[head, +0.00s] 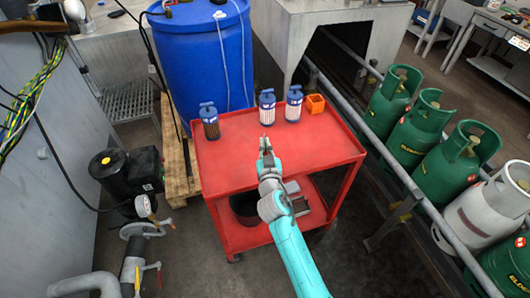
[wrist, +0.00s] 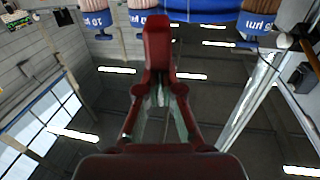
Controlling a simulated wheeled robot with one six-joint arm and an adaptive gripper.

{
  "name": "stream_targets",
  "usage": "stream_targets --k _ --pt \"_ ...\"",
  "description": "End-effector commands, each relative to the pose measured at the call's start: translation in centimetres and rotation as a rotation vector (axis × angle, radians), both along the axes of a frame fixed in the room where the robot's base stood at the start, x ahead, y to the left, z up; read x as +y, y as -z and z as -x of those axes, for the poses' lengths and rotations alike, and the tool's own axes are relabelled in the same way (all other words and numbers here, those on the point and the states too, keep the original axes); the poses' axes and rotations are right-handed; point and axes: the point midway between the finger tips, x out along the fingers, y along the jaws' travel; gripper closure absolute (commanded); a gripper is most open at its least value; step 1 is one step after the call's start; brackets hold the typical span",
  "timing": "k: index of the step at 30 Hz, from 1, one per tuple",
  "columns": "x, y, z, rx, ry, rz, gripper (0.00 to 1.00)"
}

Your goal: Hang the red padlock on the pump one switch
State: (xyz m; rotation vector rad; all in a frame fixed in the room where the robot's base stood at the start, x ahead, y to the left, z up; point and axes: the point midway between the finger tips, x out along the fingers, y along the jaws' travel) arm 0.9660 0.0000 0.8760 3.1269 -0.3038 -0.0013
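I see no red padlock in either view. No switch marked pump one can be made out. My gripper (head: 265,145) is over the red cart (head: 235,165), near the middle of its top. In the wrist view, my gripper (wrist: 158,60) looks dark red, and its fingertips meet in one block at the top. It looks shut, and I see nothing held between the fingertips. A black pump or motor (head: 125,175) stands at the left, with a pressure gauge (head: 143,206) and grey pipework below it.
Jars with blue lids (head: 209,120), (head: 267,107), (head: 293,104) and an orange box (head: 315,104) stand along the cart's far edge. A blue drum (head: 205,55) stands behind. Green gas cylinders (head: 395,95) line the right, behind a grey rail (head: 390,160).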

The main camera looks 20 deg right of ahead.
Motion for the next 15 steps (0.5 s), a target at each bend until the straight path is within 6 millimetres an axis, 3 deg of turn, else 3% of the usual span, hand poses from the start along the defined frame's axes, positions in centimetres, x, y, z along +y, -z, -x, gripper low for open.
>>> stream_targets --k 15 --pt "0.0 -14.2 0.0 -0.008 -0.001 -0.001 1.00"
